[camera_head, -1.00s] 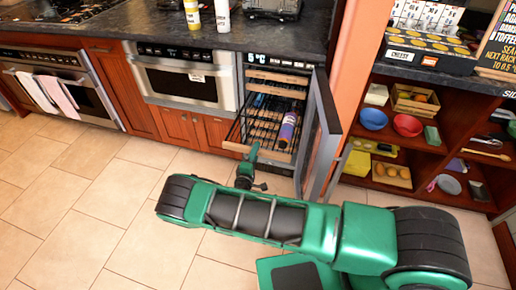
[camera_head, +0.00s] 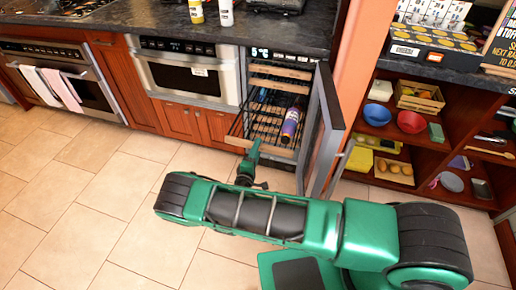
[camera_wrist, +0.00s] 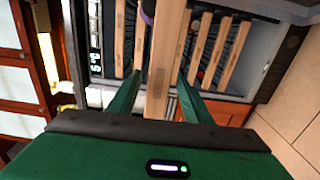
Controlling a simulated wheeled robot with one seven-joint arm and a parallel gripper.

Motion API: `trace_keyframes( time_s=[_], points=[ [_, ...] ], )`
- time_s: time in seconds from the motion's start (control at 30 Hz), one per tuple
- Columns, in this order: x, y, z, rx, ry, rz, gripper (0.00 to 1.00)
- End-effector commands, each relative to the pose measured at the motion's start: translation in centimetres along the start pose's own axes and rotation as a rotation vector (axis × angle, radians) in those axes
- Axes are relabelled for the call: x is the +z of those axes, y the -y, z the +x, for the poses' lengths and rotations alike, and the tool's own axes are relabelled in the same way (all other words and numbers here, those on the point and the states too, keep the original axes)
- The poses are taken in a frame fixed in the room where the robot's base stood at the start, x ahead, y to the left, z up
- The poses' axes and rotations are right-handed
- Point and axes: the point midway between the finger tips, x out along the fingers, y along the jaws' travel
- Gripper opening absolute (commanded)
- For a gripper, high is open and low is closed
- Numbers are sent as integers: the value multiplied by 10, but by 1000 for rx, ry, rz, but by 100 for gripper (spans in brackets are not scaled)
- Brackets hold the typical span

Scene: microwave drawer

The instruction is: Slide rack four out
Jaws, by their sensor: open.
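An open wine cooler (camera_head: 288,68) stands under the counter, with several wooden-fronted racks inside. A lower rack (camera_head: 276,149) sticks out toward me, and a purple bottle (camera_head: 291,122) lies on it. My gripper (camera_head: 252,153) is at the left part of this rack's wooden front. In the wrist view, the rack fronts run up and down. One nearer wooden front (camera_wrist: 165,50) lies between the two green fingers of my gripper (camera_wrist: 159,76), which are apart on either side of it. I cannot tell whether they touch it, or which rack number it is.
The cooler's glass door (camera_head: 325,130) stands open on the right, close to the racks. A built-in microwave (camera_head: 190,77) is on the left. Shelves with bowls (camera_head: 410,121) stand at right. The tiled floor (camera_head: 90,215) at left is clear.

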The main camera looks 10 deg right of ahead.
Motion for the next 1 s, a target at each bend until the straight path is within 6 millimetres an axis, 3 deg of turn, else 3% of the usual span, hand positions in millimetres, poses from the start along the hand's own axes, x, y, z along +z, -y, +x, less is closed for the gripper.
trace_keyframes(
  time_s=[0.3,0.5,1.0],
  points=[
    [0,2,-60,-3,-1,-2,45],
    [0,2,-84,-3,-1,-1,45],
    [0,2,-91,-4,0,-1,45]
  ],
)
